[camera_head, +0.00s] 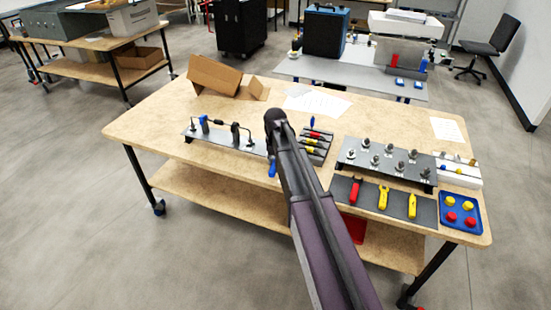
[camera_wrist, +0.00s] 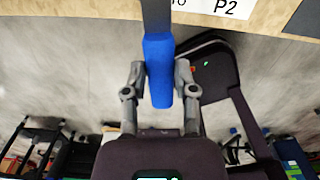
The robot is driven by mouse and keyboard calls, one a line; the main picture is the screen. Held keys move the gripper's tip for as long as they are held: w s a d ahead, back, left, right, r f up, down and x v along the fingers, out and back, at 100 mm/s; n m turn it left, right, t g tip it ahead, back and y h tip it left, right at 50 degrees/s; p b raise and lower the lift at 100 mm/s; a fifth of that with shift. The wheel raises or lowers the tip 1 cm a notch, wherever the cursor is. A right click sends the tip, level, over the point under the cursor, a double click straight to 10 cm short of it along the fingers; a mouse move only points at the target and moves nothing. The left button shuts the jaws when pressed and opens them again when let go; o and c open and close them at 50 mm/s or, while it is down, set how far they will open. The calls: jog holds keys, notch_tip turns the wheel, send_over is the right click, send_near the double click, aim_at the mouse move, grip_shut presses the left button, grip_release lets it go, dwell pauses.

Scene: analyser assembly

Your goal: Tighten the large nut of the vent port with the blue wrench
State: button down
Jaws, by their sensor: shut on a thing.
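My gripper (camera_wrist: 159,78) is shut on the blue handle of the blue wrench (camera_wrist: 159,60) in the wrist view, one finger on each side. The wrench's grey shank (camera_wrist: 156,15) runs up out of that picture over the bench edge, so its head is not seen. In the head view a bit of the blue handle (camera_head: 272,168) shows left of my arm, which hides most of the gripper. A metal plate with black posts and a thin tube (camera_head: 225,138) stands left of my arm. I cannot make out which fitting is the vent port or its large nut.
A rack of screwdrivers (camera_head: 316,143), a plate of several fittings (camera_head: 385,160), a grey mat with red and yellow tools (camera_head: 395,200) and a blue tray (camera_head: 461,211) are right of my arm. Cardboard (camera_head: 215,75) lies at the back left. The bench's front left is clear.

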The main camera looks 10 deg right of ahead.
jog(key=n, duration=0.3)
jog(key=shift+w, duration=0.2)
jog(key=shift+f, duration=0.1)
dwell(0.9)
jog(key=shift+w+d+f+b, duration=0.1)
jog(key=shift+w+f+b, duration=0.15)
jog(key=shift+f+b, duration=0.5)
jog(key=shift+w+d+f+b, duration=0.1)
jog(key=shift+w+f+b, duration=0.1)
jog(key=shift+f+b, duration=0.45)
jog(key=shift+w+d, duration=0.1)
jog(key=shift+w, duration=0.6)
jog(key=shift+w+d, duration=0.1)
jog(key=shift+w, duration=0.3)
jog(key=shift+w+d, duration=0.2)
jog(key=shift+w, duration=0.8)
jog(key=shift+w, duration=0.15)
